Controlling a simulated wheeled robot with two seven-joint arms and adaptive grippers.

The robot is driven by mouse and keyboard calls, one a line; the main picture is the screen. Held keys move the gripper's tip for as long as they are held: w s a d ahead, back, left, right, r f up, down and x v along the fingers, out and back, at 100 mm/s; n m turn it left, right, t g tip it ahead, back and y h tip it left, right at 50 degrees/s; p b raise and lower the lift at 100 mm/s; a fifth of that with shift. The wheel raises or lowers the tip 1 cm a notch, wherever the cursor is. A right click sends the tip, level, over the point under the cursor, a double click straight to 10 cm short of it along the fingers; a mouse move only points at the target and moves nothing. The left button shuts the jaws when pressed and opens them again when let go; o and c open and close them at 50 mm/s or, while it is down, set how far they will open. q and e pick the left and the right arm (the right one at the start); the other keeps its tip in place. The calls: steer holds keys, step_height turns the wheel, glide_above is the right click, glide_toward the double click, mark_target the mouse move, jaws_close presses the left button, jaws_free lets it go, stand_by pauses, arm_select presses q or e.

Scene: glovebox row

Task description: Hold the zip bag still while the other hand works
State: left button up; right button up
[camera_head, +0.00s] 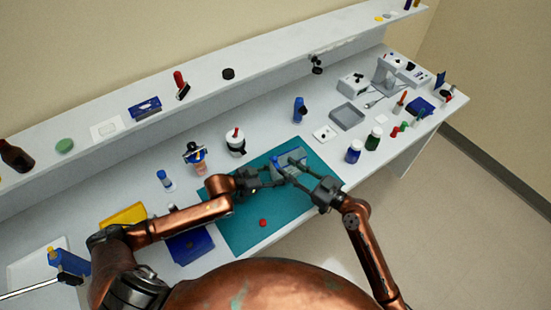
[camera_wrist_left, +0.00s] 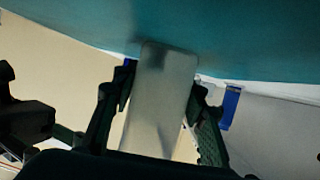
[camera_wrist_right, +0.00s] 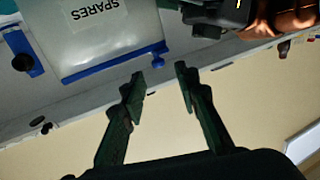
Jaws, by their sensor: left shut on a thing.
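The zip bag (camera_head: 291,158) is over the teal mat (camera_head: 240,228) in the head view. In the right wrist view the pale bag (camera_wrist_right: 110,38) carries a SPARES label and a blue zip strip with a blue slider (camera_wrist_right: 158,56) at one end. My left gripper (camera_head: 266,181) is at the bag's left side; in the left wrist view its fingers (camera_wrist_left: 160,95) are either side of the translucent bag (camera_wrist_left: 165,110) and shut on it. My right gripper (camera_head: 284,172) reaches in from the right. In the right wrist view its fingers (camera_wrist_right: 162,78) are apart, empty, close to the slider.
A red ball-like item (camera_head: 263,222) lies on the mat's near part. A blue box (camera_head: 190,246) stands left of the mat. A white-lidded jar (camera_head: 235,142), blue bottle (camera_head: 299,110) and grey tray (camera_head: 347,117) stand behind. Two capped bottles (camera_head: 354,151) (camera_head: 373,139) are at the right.

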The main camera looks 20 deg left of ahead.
mark_target(277, 160)
steer(key=x, duration=0.6)
steer(key=shift+w+a, duration=0.2)
steer(key=shift+a, duration=0.15)
steer(key=shift+c, duration=0.4)
jaws_close()
